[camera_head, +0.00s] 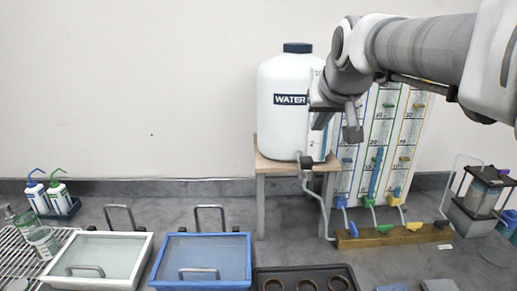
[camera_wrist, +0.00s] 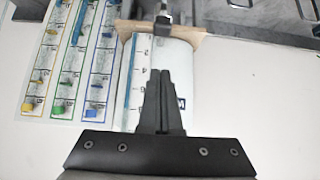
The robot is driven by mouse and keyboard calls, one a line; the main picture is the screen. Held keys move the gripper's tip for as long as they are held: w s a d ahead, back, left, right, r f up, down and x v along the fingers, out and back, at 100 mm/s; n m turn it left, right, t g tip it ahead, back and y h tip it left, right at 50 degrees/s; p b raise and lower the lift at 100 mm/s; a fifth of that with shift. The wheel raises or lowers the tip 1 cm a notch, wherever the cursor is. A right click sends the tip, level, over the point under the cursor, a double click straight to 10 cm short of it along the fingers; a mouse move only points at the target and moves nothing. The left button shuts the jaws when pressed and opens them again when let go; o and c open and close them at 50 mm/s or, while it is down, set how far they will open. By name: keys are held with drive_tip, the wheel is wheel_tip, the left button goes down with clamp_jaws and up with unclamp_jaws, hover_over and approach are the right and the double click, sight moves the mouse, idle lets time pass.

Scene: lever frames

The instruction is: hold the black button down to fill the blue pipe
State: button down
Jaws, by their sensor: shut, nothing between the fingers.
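A dark tap fitting (camera_head: 305,162) sits at the foot of the white water tank (camera_head: 285,115); it also shows beyond my fingertips in the wrist view (camera_wrist: 162,24). I cannot clearly make out the black button on it. The blue-edged pipe (camera_head: 347,165) is the left one of three upright scaled pipes behind; it also shows in the wrist view (camera_wrist: 98,75). No liquid clearly shows in it. My gripper (camera_head: 352,132) is shut and empty, in front of the tank's right side and above the fitting; its closed fingers (camera_wrist: 161,72) point toward the fitting in the wrist view.
The tank stands on a wooden stand (camera_head: 262,167). The green-edged pipe (camera_head: 376,172) holds blue liquid. A wooden block (camera_head: 375,236) with coloured valves lies below the pipes.

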hover_over(306, 157)
drive_tip(key=s, duration=0.3)
drive_tip(key=f, duration=0.5)
drive_tip(key=shift+w+f, duration=0.2)
wheel_tip(306, 157, down, 2)
drive_tip(key=shift+f, duration=0.9)
